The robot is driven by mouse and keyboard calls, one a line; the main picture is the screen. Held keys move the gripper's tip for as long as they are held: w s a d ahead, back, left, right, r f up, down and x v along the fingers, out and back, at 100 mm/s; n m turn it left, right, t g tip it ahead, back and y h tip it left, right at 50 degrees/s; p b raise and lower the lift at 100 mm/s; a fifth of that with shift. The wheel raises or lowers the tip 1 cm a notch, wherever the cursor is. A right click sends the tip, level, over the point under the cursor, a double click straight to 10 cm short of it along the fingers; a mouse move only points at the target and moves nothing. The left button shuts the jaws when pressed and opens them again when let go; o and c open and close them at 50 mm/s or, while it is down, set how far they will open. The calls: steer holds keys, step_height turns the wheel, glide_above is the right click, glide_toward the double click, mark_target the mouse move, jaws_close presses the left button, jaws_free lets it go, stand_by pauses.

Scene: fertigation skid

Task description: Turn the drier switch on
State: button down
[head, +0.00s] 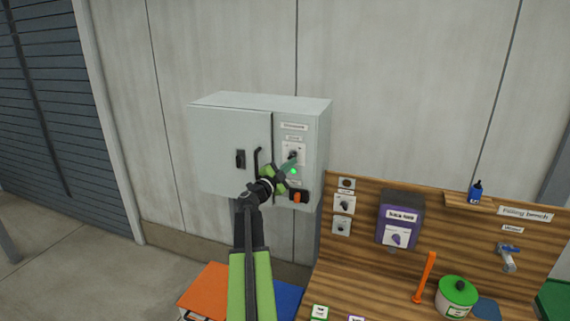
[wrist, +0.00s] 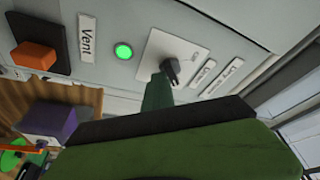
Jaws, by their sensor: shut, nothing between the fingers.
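A dark rotary knob on a white plate (head: 299,148) is on the right section of the grey wall cabinet. My gripper (head: 287,165) is shut and empty, in front of the panel just below the knob. In the wrist view its green fingertip (wrist: 157,91) is right by the knob's end; I cannot tell if they touch. A green lamp (wrist: 123,51) is lit beside the plate.
An orange switch (wrist: 35,55) on a dark base sits beyond a "Vent" label (wrist: 87,37). The cabinet door has a dark handle (head: 240,159). A wooden bench (head: 380,285) with a purple box (head: 400,220) and green-lidded pot (head: 457,296) stands at right.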

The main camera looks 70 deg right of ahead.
steer(key=shift+w+r+m+y+p, duration=0.1)
steer(key=shift+w+m+y+p, duration=0.15)
steer(key=shift+m, duration=0.3)
steer(key=shift+w+m+y+p, duration=0.15)
steer(key=shift+m+p, duration=0.15)
steer(key=shift+m, duration=0.25)
steer(key=shift+d+m, duration=0.1)
steer(key=shift+m, duration=0.2)
